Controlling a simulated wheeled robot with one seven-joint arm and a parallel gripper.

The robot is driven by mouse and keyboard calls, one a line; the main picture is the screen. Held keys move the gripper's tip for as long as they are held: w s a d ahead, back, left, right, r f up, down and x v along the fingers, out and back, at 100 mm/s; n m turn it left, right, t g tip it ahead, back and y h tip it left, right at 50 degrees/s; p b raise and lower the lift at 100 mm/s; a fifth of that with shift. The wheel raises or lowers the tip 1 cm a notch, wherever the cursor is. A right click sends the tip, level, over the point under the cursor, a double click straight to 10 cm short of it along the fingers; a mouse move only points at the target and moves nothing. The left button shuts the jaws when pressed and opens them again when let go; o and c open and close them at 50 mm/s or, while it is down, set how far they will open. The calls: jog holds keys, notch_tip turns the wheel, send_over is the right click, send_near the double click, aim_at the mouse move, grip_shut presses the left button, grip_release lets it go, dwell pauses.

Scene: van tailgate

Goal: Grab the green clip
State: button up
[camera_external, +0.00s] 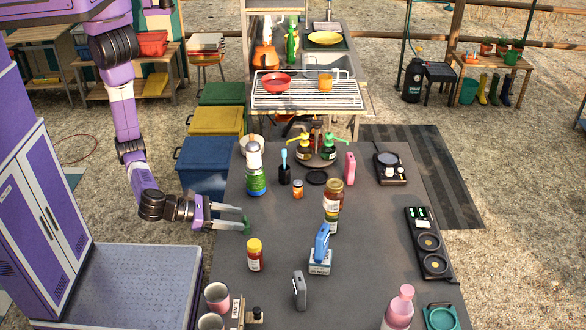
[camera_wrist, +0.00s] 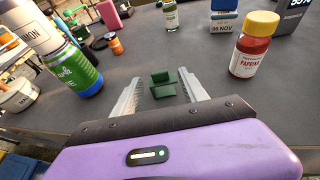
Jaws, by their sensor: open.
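The green clip (camera_wrist: 162,84) lies on the dark grey table top, just ahead of and between the fingertips in the wrist view. In the external view the green clip (camera_external: 247,224) is small, near the left edge of the table at the fingertips. My gripper (camera_wrist: 160,88) is open, its two pale ridged fingers on either side of the clip's line, with nothing held. In the external view my gripper (camera_external: 246,219) reaches in low from the left over the table edge. I cannot tell whether a finger touches the clip.
A paprika jar (camera_wrist: 252,46) stands to the right of the clip, and a green-labelled jar (camera_wrist: 78,70) stands to the left. A small orange jar (camera_wrist: 115,44) and a blue-topped date stamp (camera_external: 320,258) are farther off. The table around the clip is clear.

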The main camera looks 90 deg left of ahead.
aim_at(244, 218)
jog(key=shift+x, duration=1.85)
jog(key=shift+r, duration=0.1)
jog(key=c, duration=1)
jog(key=shift+r, duration=0.15)
